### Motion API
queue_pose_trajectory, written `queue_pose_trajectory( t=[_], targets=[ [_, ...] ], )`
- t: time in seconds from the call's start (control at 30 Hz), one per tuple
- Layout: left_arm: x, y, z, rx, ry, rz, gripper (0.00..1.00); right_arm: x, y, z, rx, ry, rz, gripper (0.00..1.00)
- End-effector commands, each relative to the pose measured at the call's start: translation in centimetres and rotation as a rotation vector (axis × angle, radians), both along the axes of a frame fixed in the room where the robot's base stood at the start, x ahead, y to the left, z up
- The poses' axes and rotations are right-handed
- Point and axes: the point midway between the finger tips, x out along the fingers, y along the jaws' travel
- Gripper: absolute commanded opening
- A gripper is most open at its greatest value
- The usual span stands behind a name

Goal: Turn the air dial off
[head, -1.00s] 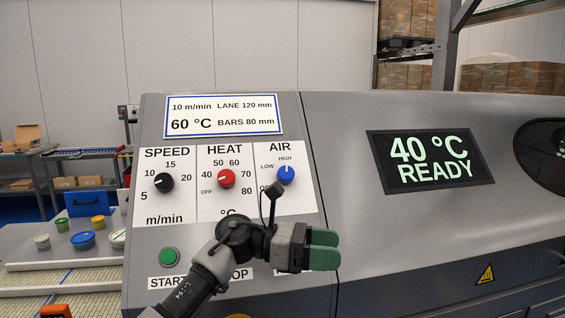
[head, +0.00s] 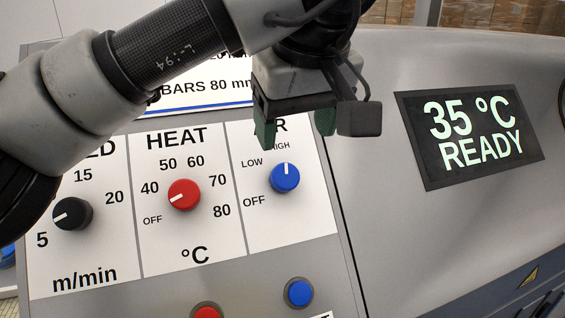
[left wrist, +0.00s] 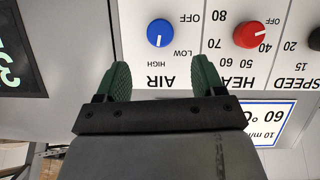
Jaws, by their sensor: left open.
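The air dial (head: 285,178) is a blue knob on a white label panel, with LOW, HIGH and OFF marks to its upper left, top and lower left. Its white pointer line points up, towards HIGH. My left gripper (head: 294,128) is open and empty, its green fingers pointing down just above the dial and covering part of the AIR label. In the left wrist view, upside down, the blue dial (left wrist: 160,33) lies beyond and between the two open fingertips (left wrist: 162,75), not touched by them. My right gripper is not seen.
The red heat dial (head: 184,195) sits just left of the air dial, and the black speed dial (head: 72,214) farther left. A blue button (head: 299,293) and a red button (head: 206,312) are below. A display (head: 470,138) at right reads 35 °C READY.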

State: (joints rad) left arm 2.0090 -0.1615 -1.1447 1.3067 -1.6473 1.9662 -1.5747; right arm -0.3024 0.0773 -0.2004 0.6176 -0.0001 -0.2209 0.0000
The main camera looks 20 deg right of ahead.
Motion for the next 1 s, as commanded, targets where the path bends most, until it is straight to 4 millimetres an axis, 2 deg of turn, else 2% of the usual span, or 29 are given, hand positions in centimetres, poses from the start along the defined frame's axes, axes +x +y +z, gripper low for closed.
queue_pose_trajectory(
  t=[0.1, 0.23, 0.5, 0.7, 0.93, 1.0],
  targets=[
    [0.8, 0.0, -1.9, -0.002, 0.008, 0.000, 0.69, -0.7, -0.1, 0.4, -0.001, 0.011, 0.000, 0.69],
    [1.7, -0.1, -4.2, -0.002, 0.009, 0.000, 0.69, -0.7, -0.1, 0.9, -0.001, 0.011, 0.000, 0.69],
    [3.4, -0.2, -8.0, -0.005, 0.009, 0.001, 0.69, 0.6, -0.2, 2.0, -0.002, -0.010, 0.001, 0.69],
    [3.7, -0.2, -9.0, -0.005, 0.007, 0.000, 0.69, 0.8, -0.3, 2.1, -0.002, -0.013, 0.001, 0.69],
    [3.7, -0.2, -9.1, -0.005, 0.007, 0.001, 0.69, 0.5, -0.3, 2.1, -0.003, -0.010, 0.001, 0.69],
    [3.7, -0.2, -9.1, -0.005, 0.007, 0.001, 0.58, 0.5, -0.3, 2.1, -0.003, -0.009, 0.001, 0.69]
  ],
)
